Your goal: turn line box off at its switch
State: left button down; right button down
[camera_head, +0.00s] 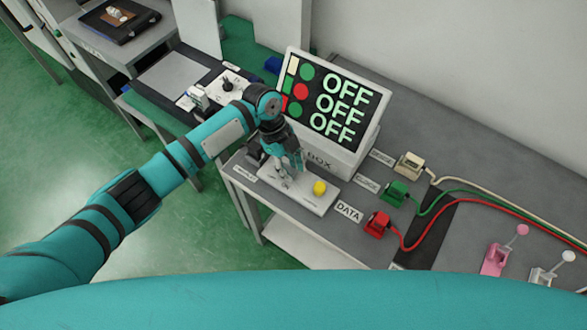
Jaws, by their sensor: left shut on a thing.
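The line box (345,155) is a white case with a sloped dark screen (325,95) on the bench. Its screen shows OFF in three rows, beside coloured squares and dots. A white switch plate (318,204) lies in front of it, with a yellow knob (319,187) toward its right end. My left gripper (284,177) points down over the left part of the plate. It is shut on the small grey switch (283,184) there, which its fingers partly hide. The yellow knob is to the right of the fingers and apart from them. My right gripper is not in view.
Cream (409,163), green (395,194) and red (377,224) plugs with cables lie to the right. Pink (495,260) and white (541,275) levers stand farther right. Another panel with a dark knob (228,85) is behind my left arm.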

pick_arm(q)
jog(key=shift+a+r+g+h, duration=0.1)
jog(key=shift+g+h, duration=0.2)
jog(key=shift+h, duration=0.1)
jog(key=shift+w, duration=0.1)
jog(key=c, duration=1)
grip_release()
jog(key=shift+c, duration=0.2)
jog(key=v, duration=1.2)
